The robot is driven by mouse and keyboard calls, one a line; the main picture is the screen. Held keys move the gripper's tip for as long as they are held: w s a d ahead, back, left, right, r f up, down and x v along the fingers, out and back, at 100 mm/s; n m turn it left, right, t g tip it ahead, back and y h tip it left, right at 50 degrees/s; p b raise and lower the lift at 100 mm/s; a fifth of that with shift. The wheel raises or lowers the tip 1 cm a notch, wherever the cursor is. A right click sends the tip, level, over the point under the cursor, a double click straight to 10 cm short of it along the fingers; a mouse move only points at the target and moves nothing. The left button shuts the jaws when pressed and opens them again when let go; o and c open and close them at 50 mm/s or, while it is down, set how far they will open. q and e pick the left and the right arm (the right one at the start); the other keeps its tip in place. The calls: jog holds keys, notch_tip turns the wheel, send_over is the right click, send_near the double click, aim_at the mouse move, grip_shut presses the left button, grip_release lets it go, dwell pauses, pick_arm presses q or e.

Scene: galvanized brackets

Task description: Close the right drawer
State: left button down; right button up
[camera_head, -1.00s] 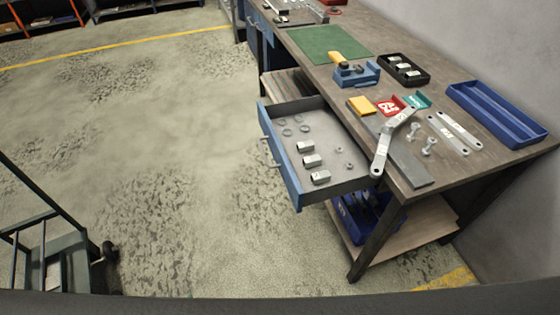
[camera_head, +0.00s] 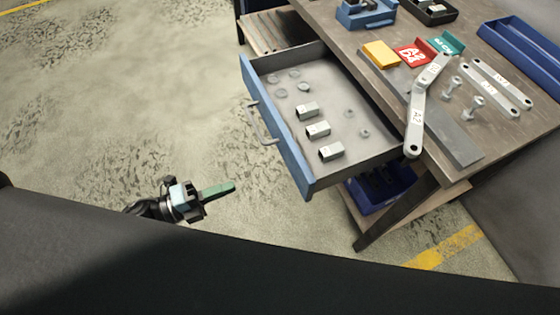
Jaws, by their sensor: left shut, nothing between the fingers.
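The right drawer (camera_head: 283,140) stands pulled out from under the workbench, with a blue front and a grey inside. Its metal handle (camera_head: 260,122) is on the blue front, facing left. Several nuts and washers and three metal blocks (camera_head: 318,130) lie inside it. My left gripper (camera_head: 232,186) is in the lower left of the head view, below and left of the drawer front and apart from it. Its greenish fingers are shut with nothing between them and point right. My right gripper is not in view.
On the bench (camera_head: 540,125), a bracket (camera_head: 416,115) overhangs the edge beside the drawer. Bolts, metal strips, coloured blocks and a blue tray (camera_head: 522,48) lie further in. A blue bin (camera_head: 385,187) sits on the lower shelf. Floor left of the drawer is clear.

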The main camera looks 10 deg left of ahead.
aim_at(291, 164)
pick_arm(q)
jog(key=p+x, duration=0.2)
jog(key=x, duration=1.2)
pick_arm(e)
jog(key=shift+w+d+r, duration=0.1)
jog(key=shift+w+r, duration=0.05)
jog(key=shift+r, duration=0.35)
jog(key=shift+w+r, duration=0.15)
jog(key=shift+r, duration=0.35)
pick_arm(q)
jog(key=shift+w+d, duration=0.1)
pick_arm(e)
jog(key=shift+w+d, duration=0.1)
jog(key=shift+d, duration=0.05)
